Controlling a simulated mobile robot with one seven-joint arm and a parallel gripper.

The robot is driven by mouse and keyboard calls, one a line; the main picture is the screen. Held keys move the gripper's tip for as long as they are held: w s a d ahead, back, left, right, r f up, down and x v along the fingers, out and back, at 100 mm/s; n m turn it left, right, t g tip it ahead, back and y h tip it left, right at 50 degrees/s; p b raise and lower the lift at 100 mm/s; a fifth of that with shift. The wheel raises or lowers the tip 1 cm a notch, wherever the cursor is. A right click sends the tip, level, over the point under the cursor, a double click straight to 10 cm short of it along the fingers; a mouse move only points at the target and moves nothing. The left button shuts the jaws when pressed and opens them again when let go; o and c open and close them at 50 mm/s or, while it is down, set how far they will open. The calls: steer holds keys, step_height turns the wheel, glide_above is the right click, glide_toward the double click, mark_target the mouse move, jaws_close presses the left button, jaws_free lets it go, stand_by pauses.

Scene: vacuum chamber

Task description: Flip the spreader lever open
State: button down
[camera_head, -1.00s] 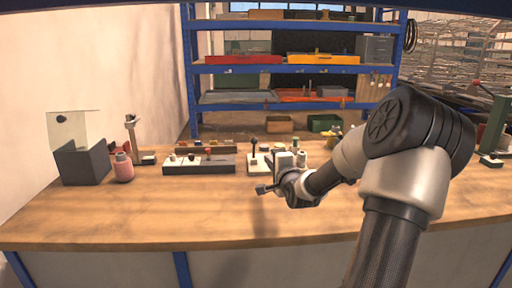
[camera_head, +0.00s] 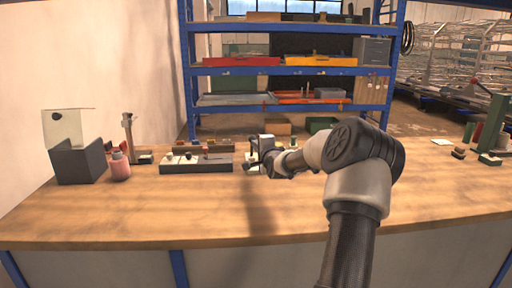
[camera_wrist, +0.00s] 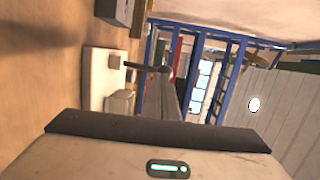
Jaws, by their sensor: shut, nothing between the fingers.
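The spreader lever (camera_wrist: 138,65) shows in the wrist view as a dark rod rising from a small block on a pale base plate (camera_wrist: 97,78). The wrist picture is turned on its side, so the rod stands roughly upright. My gripper (camera_wrist: 165,76) is shut and empty. Its dark fingers reach close to the lever's knobbed end; I cannot tell whether they touch. In the head view my gripper (camera_head: 250,166) is over the back middle of the bench and hides most of the lever and its base.
A blue shelf rack (camera_head: 290,70) stands behind. The bench front is clear.

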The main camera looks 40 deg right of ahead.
steer(key=shift+w+d, duration=0.15)
steer(key=shift+w, duration=0.25)
steer(key=shift+r, duration=0.1)
